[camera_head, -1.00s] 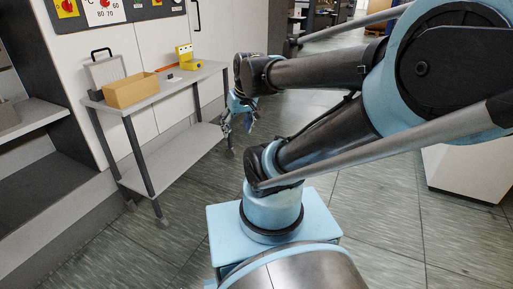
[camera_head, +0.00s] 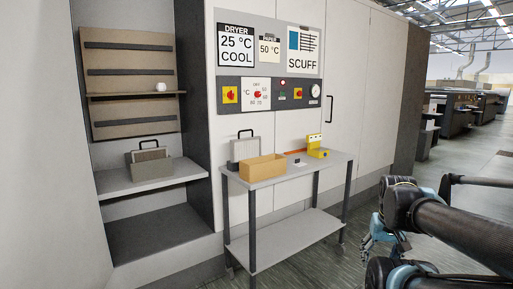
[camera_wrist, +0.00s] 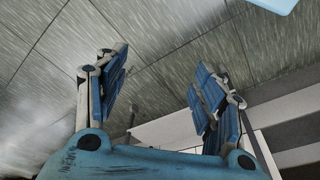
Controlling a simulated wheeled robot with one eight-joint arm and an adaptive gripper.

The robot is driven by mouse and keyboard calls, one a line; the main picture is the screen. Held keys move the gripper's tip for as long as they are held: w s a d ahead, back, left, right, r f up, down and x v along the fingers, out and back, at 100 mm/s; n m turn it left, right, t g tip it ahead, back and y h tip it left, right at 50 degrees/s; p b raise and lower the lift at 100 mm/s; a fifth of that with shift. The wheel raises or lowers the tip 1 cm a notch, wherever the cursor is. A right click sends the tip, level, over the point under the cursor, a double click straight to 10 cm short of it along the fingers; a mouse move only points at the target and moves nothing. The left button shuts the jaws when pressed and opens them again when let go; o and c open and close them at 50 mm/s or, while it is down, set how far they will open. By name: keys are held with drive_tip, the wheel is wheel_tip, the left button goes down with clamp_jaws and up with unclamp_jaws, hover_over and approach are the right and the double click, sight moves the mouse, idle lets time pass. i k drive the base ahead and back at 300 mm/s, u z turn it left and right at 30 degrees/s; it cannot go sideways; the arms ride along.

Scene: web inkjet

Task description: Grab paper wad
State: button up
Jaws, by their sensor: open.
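A small white wad (camera_head: 160,87), likely the paper wad, sits on the narrow upper shelf of the brown board in the alcove at the left of the head view. My gripper (camera_head: 376,240) is at the lower right of the head view, far from the wad and low beside the table. In the wrist view, my gripper (camera_wrist: 160,95) has its two blue-padded fingers spread apart with nothing between them. Only floor and pale panels show past the fingers there. The wad is not in the wrist view.
A grey table (camera_head: 290,171) stands before the cabinet, holding a tan box (camera_head: 263,169), a grey handled filter (camera_head: 244,149) and a yellow device (camera_head: 317,150). A grey bin (camera_head: 151,165) stands on the alcove's lower shelf (camera_head: 118,182). Open floor (camera_head: 440,240) lies at the right.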

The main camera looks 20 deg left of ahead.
sight(159, 87)
drive_tip(key=u, duration=2.5)
drive_tip(key=k, duration=1.2)
drive_tip(key=u, duration=0.85)
drive_tip(key=i, duration=1.3)
drive_tip(key=z, duration=0.7)
drive_tip(key=i, duration=1.25)
drive_tip(key=z, duration=0.5)
